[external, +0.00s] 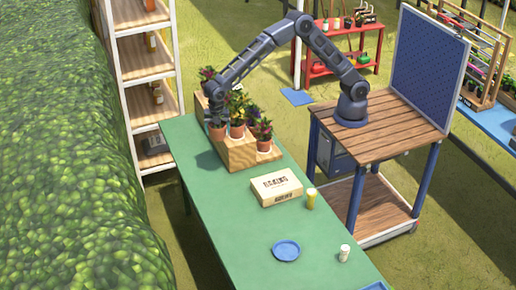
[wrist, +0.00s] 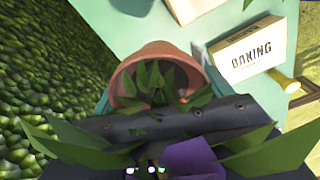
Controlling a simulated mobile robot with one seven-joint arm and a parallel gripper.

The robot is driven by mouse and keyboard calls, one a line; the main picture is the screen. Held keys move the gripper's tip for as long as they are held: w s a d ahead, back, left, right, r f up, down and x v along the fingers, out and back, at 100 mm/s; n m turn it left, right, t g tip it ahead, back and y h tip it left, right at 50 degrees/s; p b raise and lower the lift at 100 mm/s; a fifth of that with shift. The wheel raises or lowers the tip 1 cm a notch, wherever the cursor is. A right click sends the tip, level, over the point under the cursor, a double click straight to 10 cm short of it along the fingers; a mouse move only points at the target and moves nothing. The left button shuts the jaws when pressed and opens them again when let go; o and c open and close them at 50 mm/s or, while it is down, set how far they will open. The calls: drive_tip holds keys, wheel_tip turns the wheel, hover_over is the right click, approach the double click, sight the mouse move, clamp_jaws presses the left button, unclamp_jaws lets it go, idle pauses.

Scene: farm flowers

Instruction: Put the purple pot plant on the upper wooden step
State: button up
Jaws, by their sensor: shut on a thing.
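My gripper (external: 216,116) is at the left side of the wooden steps (external: 236,160), shut on a terracotta pot (external: 217,132). In the wrist view, the dark gripper (wrist: 170,122) crosses in front of the terracotta pot (wrist: 152,52), which has green leaves. A purple petal (wrist: 195,158) and large leaves fill the bottom of that view, close to the camera. The pot's base is partly hidden, so I cannot tell whether it touches the steps or table.
Other potted plants stand on the steps, one in the middle (external: 237,130) and one lower right (external: 264,144). A baking box (external: 276,187), a yellow cup (external: 311,199) and a blue plate (external: 286,250) are on the green table (external: 225,215). A hedge (external: 70,170) lies left.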

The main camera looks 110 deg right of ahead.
drive_tip(key=s+d+r+m, duration=0.2)
drive_tip(key=s+d+r, duration=0.2)
drive_tip(key=d, duration=0.8)
drive_tip(key=s+d+r+m, duration=0.1)
drive_tip(key=s+d+r, duration=0.3)
drive_tip(key=d, duration=0.8)
drive_tip(key=s+d+r+m, duration=0.2)
drive_tip(key=s+d+r, duration=0.2)
drive_tip(key=d, duration=0.8)
wheel_tip(320, 180, down, 20)
drive_tip(key=shift+s+d, duration=0.15)
drive_tip(key=shift+f, duration=0.15)
drive_tip(key=o, duration=1.3)
